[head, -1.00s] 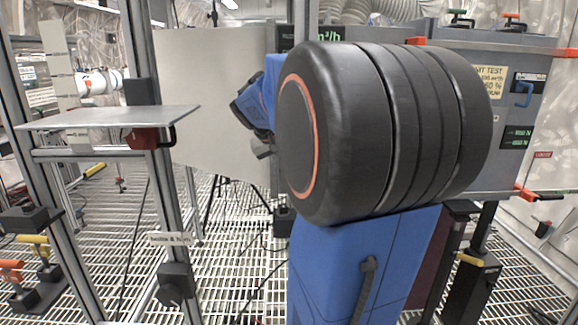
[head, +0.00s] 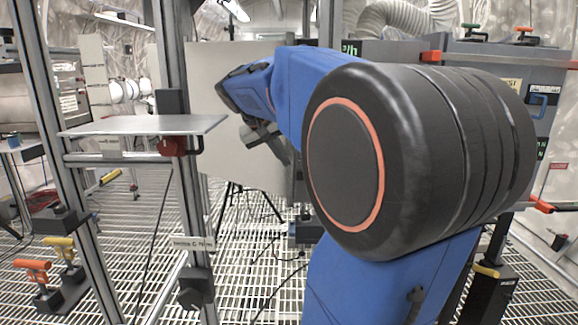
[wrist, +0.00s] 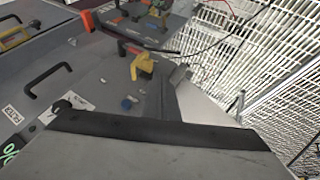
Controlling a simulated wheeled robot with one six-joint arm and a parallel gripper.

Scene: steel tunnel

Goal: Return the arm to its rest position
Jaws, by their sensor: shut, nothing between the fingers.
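My arm (head: 320,85) fills the middle and right of the head view, with blue links and a big black joint with an orange ring. Its forearm points left and away, in front of a pale grey panel (head: 220,90). My gripper (head: 281,153) hangs below the dark wrist, small and partly hard to make out. It is shut and empty, in the air and apart from the shelf to its left.
A metal shelf (head: 150,125) on grey posts stands at left, with yellow and orange handles (head: 32,265) below. A grey cabinet (head: 490,65) is behind at right. The wrist view shows a yellow handle (wrist: 143,66) and a black handle (wrist: 47,80). Open grating (head: 140,215) lies left.

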